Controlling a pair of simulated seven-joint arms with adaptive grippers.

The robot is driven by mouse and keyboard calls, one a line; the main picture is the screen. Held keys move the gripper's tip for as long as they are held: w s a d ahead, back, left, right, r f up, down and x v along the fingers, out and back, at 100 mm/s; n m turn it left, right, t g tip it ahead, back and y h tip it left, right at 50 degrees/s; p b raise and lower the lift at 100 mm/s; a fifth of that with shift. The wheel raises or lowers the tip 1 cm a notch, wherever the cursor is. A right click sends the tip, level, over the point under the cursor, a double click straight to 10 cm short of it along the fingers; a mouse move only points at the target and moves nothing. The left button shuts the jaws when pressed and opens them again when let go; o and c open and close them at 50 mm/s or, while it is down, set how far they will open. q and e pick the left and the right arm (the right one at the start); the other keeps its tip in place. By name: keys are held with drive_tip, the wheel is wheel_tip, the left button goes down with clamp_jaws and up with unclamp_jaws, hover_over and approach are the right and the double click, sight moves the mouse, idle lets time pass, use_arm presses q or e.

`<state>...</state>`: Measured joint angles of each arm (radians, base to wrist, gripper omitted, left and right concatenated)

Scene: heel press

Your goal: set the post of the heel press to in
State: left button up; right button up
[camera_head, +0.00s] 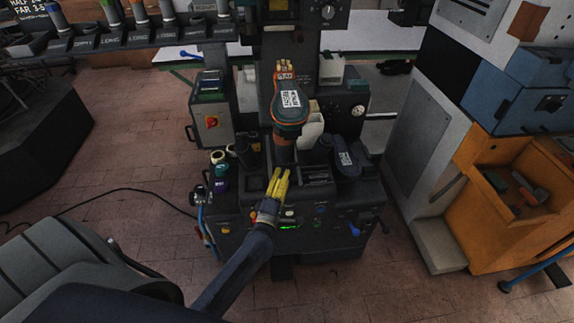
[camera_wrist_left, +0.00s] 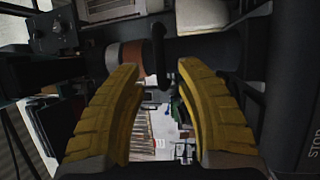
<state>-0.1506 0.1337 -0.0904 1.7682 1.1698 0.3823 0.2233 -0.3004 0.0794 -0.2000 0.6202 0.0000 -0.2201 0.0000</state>
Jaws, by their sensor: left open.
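The heel press (camera_head: 300,235) stands in the middle of the head view, a dark machine with a lit green display low on its front. A dark upright post with a brown band (camera_head: 284,152) stands at its centre, below a dark labelled form with an orange rim (camera_head: 288,106). In the left wrist view a copper-brown band (camera_wrist_left: 131,55) on a dark cylinder lies beyond the fingers, with a black bar (camera_wrist_left: 158,50) in front. My left gripper (camera_head: 281,176) has yellow fingers, open and apart in the left wrist view (camera_wrist_left: 158,68), with nothing clearly held. Contact with the post cannot be told.
A dark labelled shoe-like piece (camera_head: 345,160) sits at the press's right. Small bottles (camera_head: 220,172) stand at its left. An orange bin (camera_head: 515,205) and blue box (camera_head: 520,85) are at the right. Brick floor (camera_head: 130,145) is open at the left.

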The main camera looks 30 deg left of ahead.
sight(287, 165)
use_arm(q)
drive_tip(key=shift+x, duration=2.9)
drive_tip(key=shift+o, duration=0.3)
clamp_jaws()
